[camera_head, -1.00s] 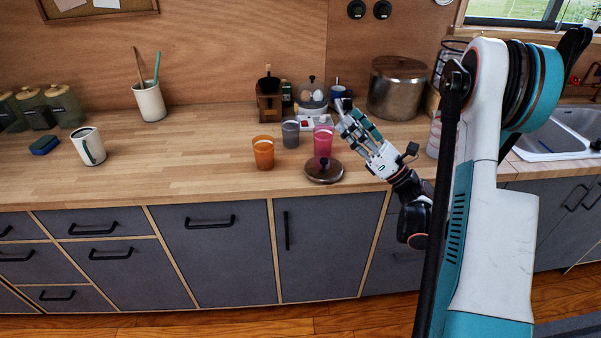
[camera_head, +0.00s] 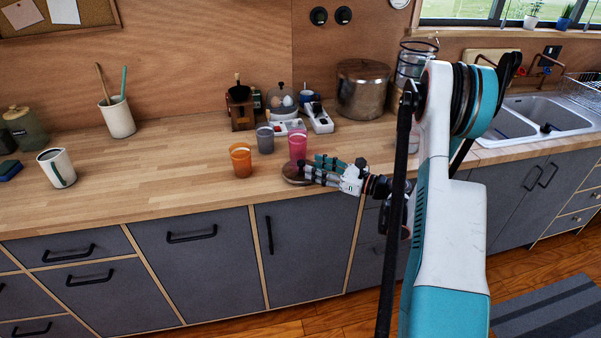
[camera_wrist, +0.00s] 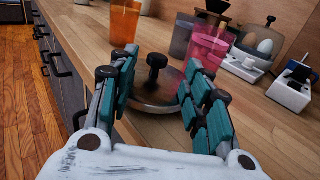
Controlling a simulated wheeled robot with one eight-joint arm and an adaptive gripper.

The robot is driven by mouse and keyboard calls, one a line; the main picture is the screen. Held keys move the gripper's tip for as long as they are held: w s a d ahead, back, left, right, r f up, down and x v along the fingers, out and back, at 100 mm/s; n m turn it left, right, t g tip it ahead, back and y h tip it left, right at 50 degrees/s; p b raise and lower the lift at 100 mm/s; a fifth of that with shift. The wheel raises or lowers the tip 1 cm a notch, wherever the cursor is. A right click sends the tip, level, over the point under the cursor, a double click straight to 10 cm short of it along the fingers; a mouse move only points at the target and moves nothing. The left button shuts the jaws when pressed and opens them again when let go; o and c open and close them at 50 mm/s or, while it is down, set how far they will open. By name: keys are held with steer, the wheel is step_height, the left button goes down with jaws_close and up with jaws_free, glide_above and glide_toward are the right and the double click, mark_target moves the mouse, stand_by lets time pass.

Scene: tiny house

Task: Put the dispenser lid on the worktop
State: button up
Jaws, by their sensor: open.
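A round brown lid with a black knob, which looks like the dispenser lid (camera_head: 291,175), lies on the wooden worktop (camera_head: 190,195) near its front edge. The lid also shows in the wrist view (camera_wrist: 152,97), its knob upright. My gripper (camera_head: 313,166) is low over the worktop on the lid's right side. In the wrist view my gripper (camera_wrist: 164,62) is open, one finger on each side of the lid, with the knob between the fingertips and a little ahead. Nothing is held. The fingers hide part of the lid in the head view.
An orange cup (camera_head: 240,160), a grey cup (camera_head: 265,139) and a pink cup (camera_head: 297,146) stand close behind the lid.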

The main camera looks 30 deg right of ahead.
mark_target(301, 162)
steer(key=shift+b+x, duration=0.95)
steer(key=shift+x, duration=2.15)
steer(key=shift+s+a+r, duration=0.1)
steer(key=shift+s, duration=0.05)
jaws_close()
